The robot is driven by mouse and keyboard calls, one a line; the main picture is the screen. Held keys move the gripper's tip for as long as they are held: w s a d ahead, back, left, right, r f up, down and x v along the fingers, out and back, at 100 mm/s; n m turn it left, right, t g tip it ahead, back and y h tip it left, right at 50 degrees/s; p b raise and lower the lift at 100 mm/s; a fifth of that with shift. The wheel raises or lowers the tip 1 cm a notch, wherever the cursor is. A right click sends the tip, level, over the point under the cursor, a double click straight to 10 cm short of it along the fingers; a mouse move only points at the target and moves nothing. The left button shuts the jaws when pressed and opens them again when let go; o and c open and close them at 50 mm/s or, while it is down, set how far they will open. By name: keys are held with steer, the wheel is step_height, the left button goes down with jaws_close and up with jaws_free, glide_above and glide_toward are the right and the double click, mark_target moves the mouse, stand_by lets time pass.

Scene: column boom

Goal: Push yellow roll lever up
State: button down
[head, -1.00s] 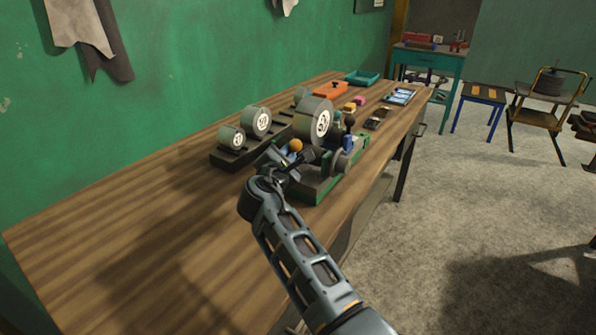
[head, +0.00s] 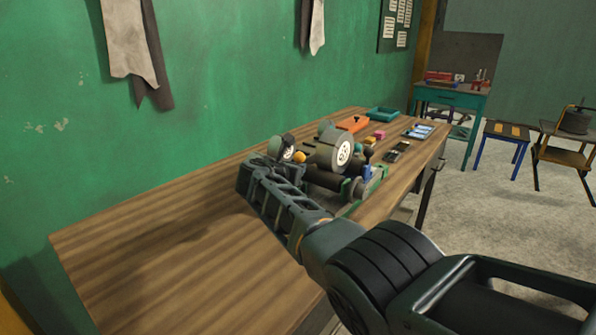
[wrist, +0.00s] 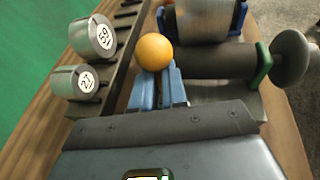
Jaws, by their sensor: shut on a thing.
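The yellow roll lever shows as a round yellow-orange knob (wrist: 154,52) in the wrist view. In the head view the knob (head: 299,157) shows just past the end of my arm, beside the roll machine. My gripper (wrist: 158,78) has its two blue-grey fingers close together at the knob's near side, and it is shut on the lever. The lever's stem is hidden by the fingers and the knob. The machine (head: 374,180) has a green base and a large grey roll (head: 337,150). In the head view my gripper is hidden behind my arm.
Two grey rolls marked with numbers, one large (wrist: 92,37) and one small (wrist: 75,83), stand on a dark rack left of my fingers. A dark cylinder (wrist: 216,61) lies close on the right. The bench's near left (head: 170,245) is clear; a green wall runs behind.

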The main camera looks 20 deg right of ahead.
steer(key=shift+w+d+r, duration=0.1)
steer(key=shift+w+r, duration=0.15)
steer(key=shift+r+n, duration=0.1)
steer(key=shift+n, duration=0.2)
steer(key=c, duration=1.2)
jaws_free()
steer(key=shift+w, duration=0.1)
steer(key=shift+c, duration=0.2)
steer(key=shift+o, duration=0.4)
steer(key=shift+a+f, duration=0.2)
steer(key=p+v, duration=0.2)
steer(key=v, duration=0.5)
steer(key=shift+s+a+r+p, duration=0.2)
steer(key=shift+s+a+p, duration=0.05)
steer(key=shift+p, duration=0.15)
